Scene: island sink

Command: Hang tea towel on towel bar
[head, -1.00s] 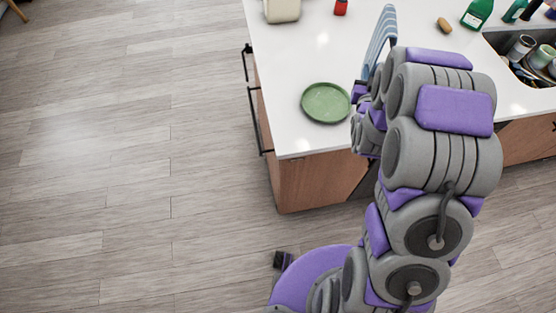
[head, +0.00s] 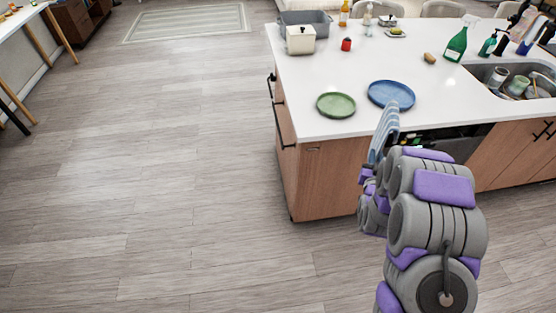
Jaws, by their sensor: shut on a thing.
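The tea towel (head: 383,132), blue with pale stripes, is held up in front of the island's near edge, right of the green plate. My gripper (head: 368,178) is shut on the towel's lower part. Its fingers are small and partly hidden by my arm. A black bar (head: 278,115), which looks like the towel bar, is fixed along the left side of the island. The gripper and towel are well to the right of it and apart from it.
The white island top (head: 330,70) carries a green plate (head: 336,105), a blue plate (head: 391,94), a white canister (head: 300,40), a red jar (head: 346,44) and a green bottle (head: 456,44). The sink (head: 515,80) holds dishes. Floor left of the island is clear.

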